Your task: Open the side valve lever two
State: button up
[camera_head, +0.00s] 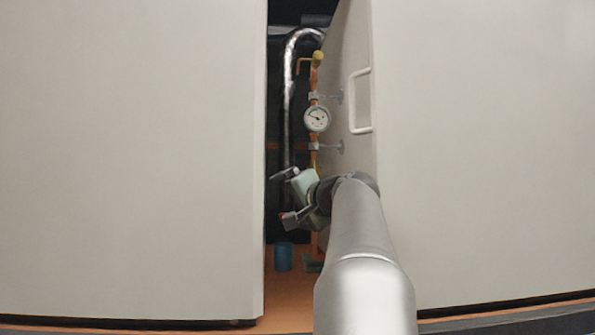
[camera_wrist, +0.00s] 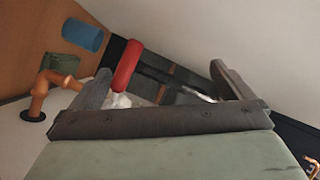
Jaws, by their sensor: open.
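My gripper (camera_head: 281,198) reaches into the narrow gap between two pale panels, beside the lower part of the copper pipe. In the wrist view my gripper (camera_wrist: 161,70) is open, its two dark fingers wide apart. A red lever handle (camera_wrist: 127,65) shows between them, much closer to the left finger; whether it touches that finger cannot be told. Its base is partly hidden behind the gripper. A yellow lever (camera_head: 305,62) sits high on the pipe in the head view, well above my gripper. Which lever is number two is not marked.
A round gauge (camera_head: 317,118) and pipe clamps are on the pipe above my gripper. A right panel (camera_head: 480,150) and left panel (camera_head: 130,150) bound the gap closely. A white handle (camera_head: 353,100) is on the inner wall. A blue cylinder (camera_head: 283,257) stands low inside.

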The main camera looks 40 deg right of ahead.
jog(key=shift+t, duration=0.3)
jog(key=s+a+r, duration=0.2)
jog(key=s, duration=0.1)
jog(key=s+a+r, duration=0.2)
jog(key=s, duration=0.1)
jog(key=s+a+r, duration=0.2)
jog(key=shift+s+a+r, duration=0.25)
jog(key=shift+s, duration=0.15)
jog(key=c, duration=1)
jog(key=shift+w+d+f, duration=0.1)
jog(key=shift+w+f, duration=0.05)
